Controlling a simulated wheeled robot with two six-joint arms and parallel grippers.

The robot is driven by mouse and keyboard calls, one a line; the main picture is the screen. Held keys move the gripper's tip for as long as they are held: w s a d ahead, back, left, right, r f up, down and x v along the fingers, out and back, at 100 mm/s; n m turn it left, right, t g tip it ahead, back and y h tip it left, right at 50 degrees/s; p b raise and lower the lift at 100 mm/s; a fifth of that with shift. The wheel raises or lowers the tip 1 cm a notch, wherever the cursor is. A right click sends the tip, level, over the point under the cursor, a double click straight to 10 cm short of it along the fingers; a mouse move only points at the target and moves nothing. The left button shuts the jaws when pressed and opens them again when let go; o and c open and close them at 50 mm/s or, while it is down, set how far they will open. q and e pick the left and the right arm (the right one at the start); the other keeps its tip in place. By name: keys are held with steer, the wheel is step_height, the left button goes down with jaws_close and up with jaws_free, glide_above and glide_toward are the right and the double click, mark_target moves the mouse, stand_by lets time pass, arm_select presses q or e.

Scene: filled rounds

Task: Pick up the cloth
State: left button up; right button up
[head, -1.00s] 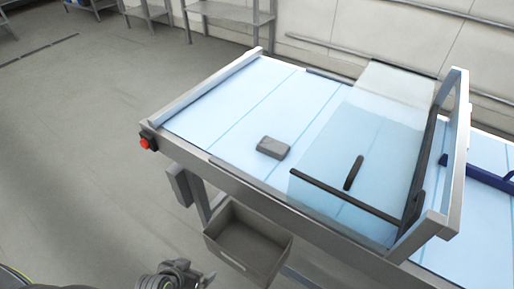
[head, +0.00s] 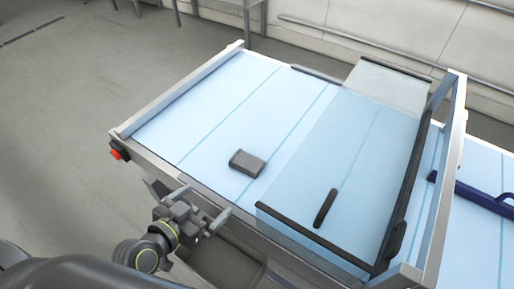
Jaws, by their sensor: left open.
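A folded grey cloth (head: 247,164) lies on the light blue table surface (head: 190,130), left of the clear panel. My left gripper (head: 203,207) is at the table's near edge, below and to the left of the cloth and apart from it. Its two fingers are spread and nothing is between them. My right gripper is not in view.
A clear panel (head: 350,150) with dark edges and a dark handle (head: 325,208) covers the table's right part. A metal frame (head: 446,170) stands beside it. A red button (head: 117,154) sits at the left corner. A grey bin (head: 225,262) hangs below the near edge.

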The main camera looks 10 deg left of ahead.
arm_select(q)
steer(key=w, duration=0.2)
steer(key=p, duration=0.2)
glide_toward(241, 168)
steer(key=p+x, duration=0.1)
steer(key=x, duration=0.3)
steer(key=shift+s+f, duration=0.1)
steer(key=shift+f, duration=0.15)
steer(key=shift+w+d+f, duration=0.1)
steer(key=shift+w+f, duration=0.15)
steer(key=shift+w, duration=0.2)
steer(key=shift+w+d+f+p, duration=0.1)
steer(key=shift+w+d+p, duration=0.15)
steer(key=shift+w+p, duration=0.4)
steer(key=p+x, duration=0.1)
steer(key=x, duration=0.2)
steer(key=shift+w+d+f, duration=0.1)
steer(key=shift+w+f, duration=0.05)
steer(key=shift+w, duration=0.3)
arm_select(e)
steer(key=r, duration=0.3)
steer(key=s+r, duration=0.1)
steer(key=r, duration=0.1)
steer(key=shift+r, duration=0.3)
